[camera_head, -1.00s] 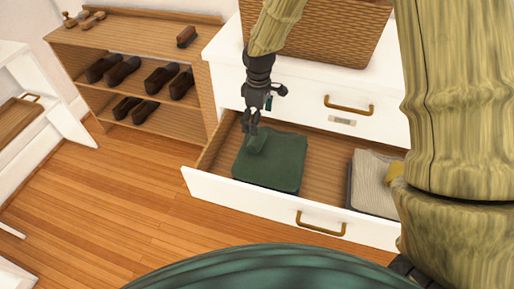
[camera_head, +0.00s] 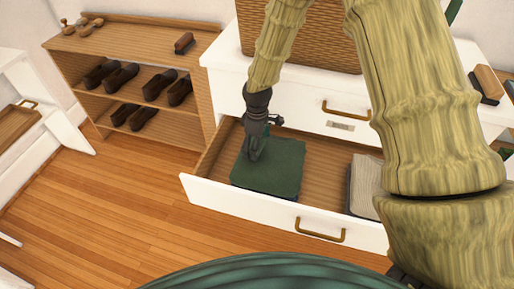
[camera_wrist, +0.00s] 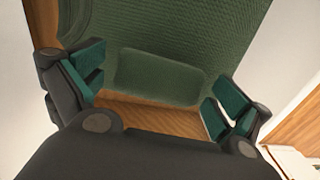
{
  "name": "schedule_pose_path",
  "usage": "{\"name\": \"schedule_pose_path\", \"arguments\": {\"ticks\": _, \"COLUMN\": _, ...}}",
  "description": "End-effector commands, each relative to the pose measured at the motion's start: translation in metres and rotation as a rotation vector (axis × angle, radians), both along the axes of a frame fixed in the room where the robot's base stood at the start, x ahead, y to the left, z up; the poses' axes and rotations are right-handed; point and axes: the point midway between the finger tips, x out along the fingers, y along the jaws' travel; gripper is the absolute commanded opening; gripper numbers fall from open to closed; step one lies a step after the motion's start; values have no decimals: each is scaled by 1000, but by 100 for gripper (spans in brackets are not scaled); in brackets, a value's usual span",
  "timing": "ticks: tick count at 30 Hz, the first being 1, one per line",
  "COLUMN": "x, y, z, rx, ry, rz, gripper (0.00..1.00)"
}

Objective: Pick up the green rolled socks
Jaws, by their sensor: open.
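The green rolled socks (camera_wrist: 158,77) show in the wrist view as a rounded green bundle on a folded dark green cloth (camera_wrist: 180,25). My gripper (camera_wrist: 158,98) is open, with one teal-padded finger on each side of the socks and a gap to both. In the head view my gripper (camera_head: 252,153) points down at the left part of the folded green cloth (camera_head: 277,172) inside the open drawer (camera_head: 325,185). There the gripper mostly hides the socks.
A folded beige cloth stack (camera_head: 365,187) lies at the drawer's right. The drawer front with its brass handle (camera_head: 320,227) and the white dresser (camera_head: 300,102) border the space. A wooden shoe rack (camera_head: 140,80) stands left. Bare drawer floor lies between the stacks.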

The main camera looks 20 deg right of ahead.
Motion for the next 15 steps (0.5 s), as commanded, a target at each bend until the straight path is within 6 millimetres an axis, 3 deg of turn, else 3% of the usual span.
{"name": "schedule_pose_path", "arguments": {"ticks": 3, "x": 0, "y": 0, "z": -11, "rx": 0, "ry": 0, "rz": 0, "gripper": 100}}
{"name": "schedule_pose_path", "arguments": {"ticks": 10, "x": 0, "y": 1, "z": -12, "rx": 0, "ry": -1, "rz": 0, "gripper": 100}}
{"name": "schedule_pose_path", "arguments": {"ticks": 15, "x": 0, "y": 1, "z": -12, "rx": 0, "ry": -1, "rz": 0, "gripper": 71}}
